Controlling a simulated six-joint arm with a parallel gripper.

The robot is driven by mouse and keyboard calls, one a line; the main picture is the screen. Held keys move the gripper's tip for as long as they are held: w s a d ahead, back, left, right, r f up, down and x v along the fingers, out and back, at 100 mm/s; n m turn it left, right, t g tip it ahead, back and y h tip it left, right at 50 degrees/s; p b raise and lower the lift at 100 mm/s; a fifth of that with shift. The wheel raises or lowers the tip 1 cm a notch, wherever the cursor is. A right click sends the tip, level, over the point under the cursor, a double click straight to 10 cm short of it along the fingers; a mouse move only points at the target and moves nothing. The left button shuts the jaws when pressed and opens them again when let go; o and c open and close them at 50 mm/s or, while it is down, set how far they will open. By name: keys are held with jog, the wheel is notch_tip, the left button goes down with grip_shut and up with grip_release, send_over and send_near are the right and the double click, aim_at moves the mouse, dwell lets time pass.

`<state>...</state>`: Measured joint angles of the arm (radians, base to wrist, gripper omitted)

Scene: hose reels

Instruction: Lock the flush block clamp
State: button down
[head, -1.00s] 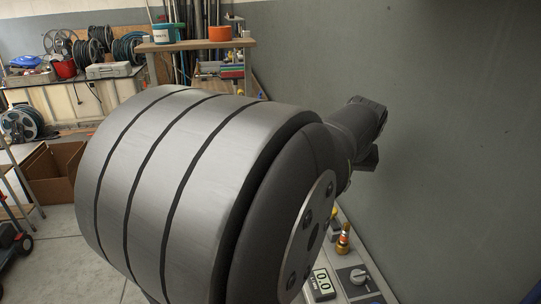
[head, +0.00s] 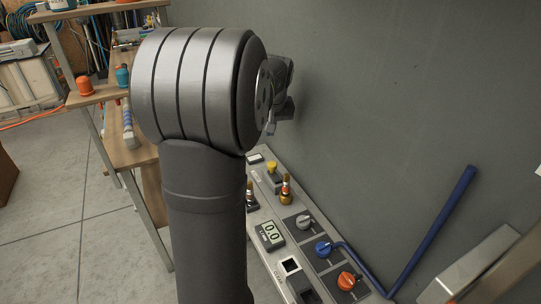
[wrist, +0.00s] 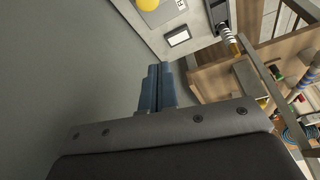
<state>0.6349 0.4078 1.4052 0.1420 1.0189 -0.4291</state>
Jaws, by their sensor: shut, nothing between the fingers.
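My gripper shows in the wrist view as two blue-grey fingers (wrist: 157,88) held together, with nothing between them. They point toward the end of the grey control panel, apart from it. In the head view my arm hides the fingers. The panel (head: 262,196) runs along the wall. I cannot tell for sure which fitting is the flush block clamp. Near the panel's front are a pale plate with a dark opening (head: 291,265) and a dark block (head: 306,290), partly cut off by the frame.
The panel carries orange (head: 347,281), blue (head: 323,249) and grey (head: 304,222) knobs, a 0.0 display (head: 270,235), brass fittings (head: 286,190) and a yellow knob (head: 273,169). A blue pipe (head: 432,232) rises at right. Wooden shelves (head: 128,150) stand left. Floor at left is open.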

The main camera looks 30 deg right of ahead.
aim_at(276, 165)
jog(key=x, duration=1)
jog(key=shift+s+a+r, duration=0.1)
jog(key=shift+s+a, duration=0.05)
jog(key=shift+s, duration=0.45)
jog(key=shift+s+a, duration=0.2)
jog(key=shift+s, duration=0.4)
jog(key=shift+s+a, duration=0.2)
jog(key=shift+s, duration=0.5)
jog(key=s, duration=0.3)
jog(key=shift+s, duration=0.3)
